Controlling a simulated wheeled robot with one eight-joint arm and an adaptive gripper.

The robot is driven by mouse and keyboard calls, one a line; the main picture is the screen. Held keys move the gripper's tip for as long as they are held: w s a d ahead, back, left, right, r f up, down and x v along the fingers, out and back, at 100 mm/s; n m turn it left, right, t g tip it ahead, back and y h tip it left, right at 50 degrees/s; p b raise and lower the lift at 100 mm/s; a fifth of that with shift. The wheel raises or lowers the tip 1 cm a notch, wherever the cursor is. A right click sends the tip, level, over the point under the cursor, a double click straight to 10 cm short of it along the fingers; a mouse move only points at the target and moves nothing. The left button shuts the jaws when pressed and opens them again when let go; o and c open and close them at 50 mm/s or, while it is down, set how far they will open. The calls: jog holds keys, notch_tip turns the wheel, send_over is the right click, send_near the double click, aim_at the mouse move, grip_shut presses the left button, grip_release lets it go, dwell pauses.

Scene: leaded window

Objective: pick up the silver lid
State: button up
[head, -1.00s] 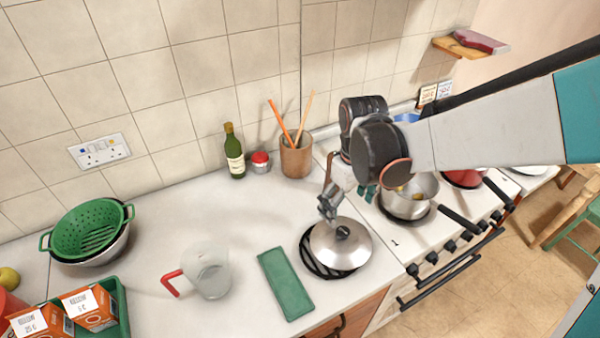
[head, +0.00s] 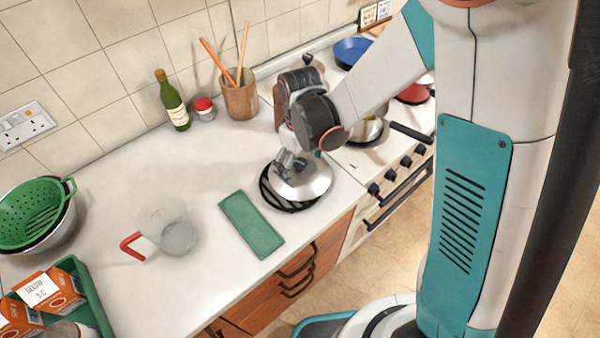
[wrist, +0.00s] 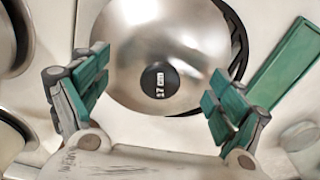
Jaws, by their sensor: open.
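The silver lid (head: 306,182) is a shallow metal dome resting on a black trivet (head: 273,203) on the counter, beside the stove. In the wrist view the lid (wrist: 165,38) fills the upper middle, with its round black knob (wrist: 160,80) facing me. My gripper (head: 290,166) is right over the lid's left part in the head view and hides some of it. In the wrist view my gripper (wrist: 155,98) is open, with its teal-padded fingers on either side of the knob and apart from it. Whether the fingers touch the lid's dome is unclear.
A green cloth or board (head: 252,224) lies left of the trivet. A clear jug (head: 172,228) with a red handle stands further left. A wooden utensil pot (head: 240,98), red-capped jar (head: 204,109) and green bottle (head: 172,102) stand behind. The stove's pan (head: 366,133) is to the right.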

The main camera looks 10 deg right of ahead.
jog(key=shift+s, duration=0.15)
jog(key=c, duration=2.1)
jog(key=shift+r, duration=0.1)
